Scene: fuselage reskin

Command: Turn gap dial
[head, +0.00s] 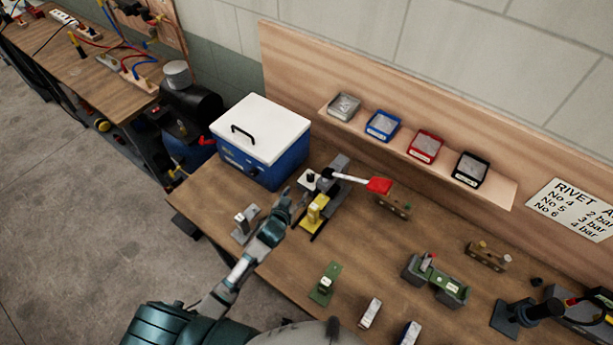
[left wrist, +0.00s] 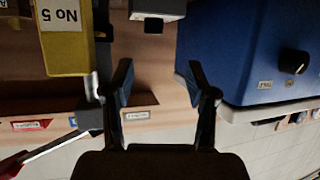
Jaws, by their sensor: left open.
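My left gripper (head: 284,205) is open and empty above the bench, between the blue box and the bench press. In the left wrist view its two fingers (left wrist: 158,82) are spread, with nothing between them. The press (head: 322,199) has a long lever with a red end and a yellow block (head: 316,209), marked "No 5" in the left wrist view (left wrist: 64,40). A small pale block with a dark knob (head: 309,181) sits at the press's left side. A similar pale block (left wrist: 157,10) shows beyond the fingers, apart from them. I cannot tell for certain which part is the gap dial.
The blue box (head: 241,158) with a white lid stands close by on the left; its black knob (left wrist: 294,62) shows in the left wrist view. A green fixture (head: 326,284) and other small tools stand on the bench (head: 385,254). A shelf (head: 495,190) holds small trays.

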